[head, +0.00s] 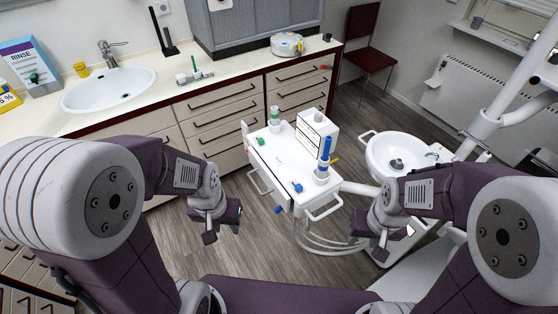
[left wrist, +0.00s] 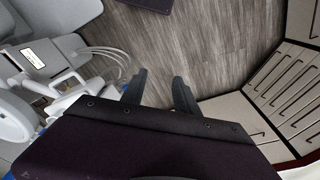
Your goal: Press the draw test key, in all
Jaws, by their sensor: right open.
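A white box (head: 325,129) with a printed front panel stands at the back of the white cart (head: 275,158). No single key on it is readable, so I cannot tell which part is the draw test key. My left gripper (head: 223,236) is open and empty, over the floor to the left of the cart and apart from it. Its two spread fingers show in the left wrist view (left wrist: 159,90), with bare floor beyond. My right gripper (head: 372,245) is open and empty, to the right of the cart, in front of the white basin (head: 395,152).
On the cart stand a blue upright item (head: 325,152), a green-topped holder (head: 275,118) and small blue and green pieces. Rails stick out from its sides. The counter (head: 135,101) with sink (head: 108,88) runs behind. Floor between left gripper and cart is clear.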

